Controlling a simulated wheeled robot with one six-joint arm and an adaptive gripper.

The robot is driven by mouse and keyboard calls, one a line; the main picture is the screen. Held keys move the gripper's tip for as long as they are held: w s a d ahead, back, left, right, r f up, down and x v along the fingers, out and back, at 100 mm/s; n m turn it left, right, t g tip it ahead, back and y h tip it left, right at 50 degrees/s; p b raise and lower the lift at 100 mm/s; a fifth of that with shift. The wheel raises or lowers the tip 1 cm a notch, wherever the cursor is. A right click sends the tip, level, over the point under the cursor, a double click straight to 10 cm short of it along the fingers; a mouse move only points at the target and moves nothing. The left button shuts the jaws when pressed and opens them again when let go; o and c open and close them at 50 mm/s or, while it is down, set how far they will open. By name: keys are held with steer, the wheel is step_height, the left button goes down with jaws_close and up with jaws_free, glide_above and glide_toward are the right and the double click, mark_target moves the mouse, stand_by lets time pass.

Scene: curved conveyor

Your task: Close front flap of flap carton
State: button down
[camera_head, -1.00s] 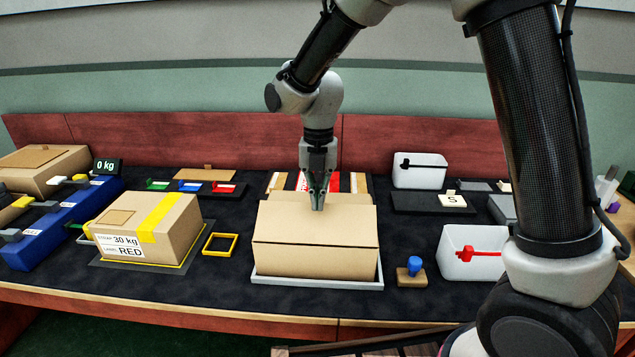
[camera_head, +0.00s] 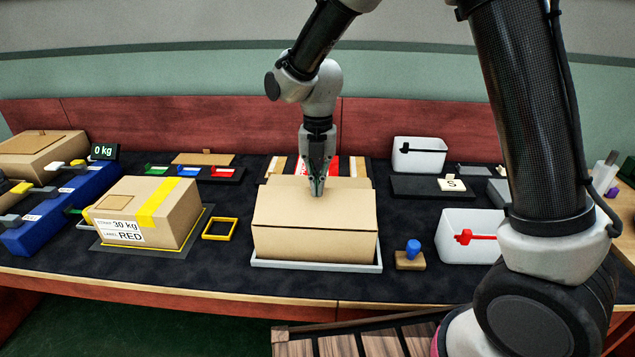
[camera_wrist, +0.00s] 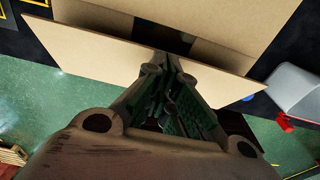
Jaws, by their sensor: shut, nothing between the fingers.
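The flap carton (camera_head: 312,244) is a plain brown box in the middle of the table, in a light grey tray (camera_head: 318,267). In the head view its broad upper panel (camera_head: 285,208) looks nearly unbroken. In the wrist view a wide brown flap (camera_wrist: 105,62) lies along the near side, with a dark gap (camera_wrist: 150,24) beyond it. I cannot tell the flap's exact angle. My gripper (camera_head: 317,193) is shut and empty, pointing down over the middle of the carton. Its fingertips (camera_wrist: 165,62) are at or very near the flap; contact is unclear.
A taped carton (camera_head: 150,212) labelled 30 kg and RED stands left, with a yellow frame (camera_head: 220,229) between. A blue-knobbed stamp (camera_head: 412,254) and a white bin (camera_head: 472,237) stand right. Striped material (camera_head: 345,166) lies close behind the carton.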

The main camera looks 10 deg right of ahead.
steer(key=shift+w+f, duration=0.1)
steer(key=shift+w+d+f, duration=0.15)
steer(key=shift+w+f, duration=0.4)
steer(key=shift+f, duration=0.15)
steer(key=shift+w+d+f, duration=0.1)
steer(key=shift+w+f, duration=0.2)
steer(key=shift+f, duration=0.3)
steer(key=shift+w+f, duration=0.3)
steer(key=shift+f, duration=0.25)
steer(key=shift+r, duration=0.1)
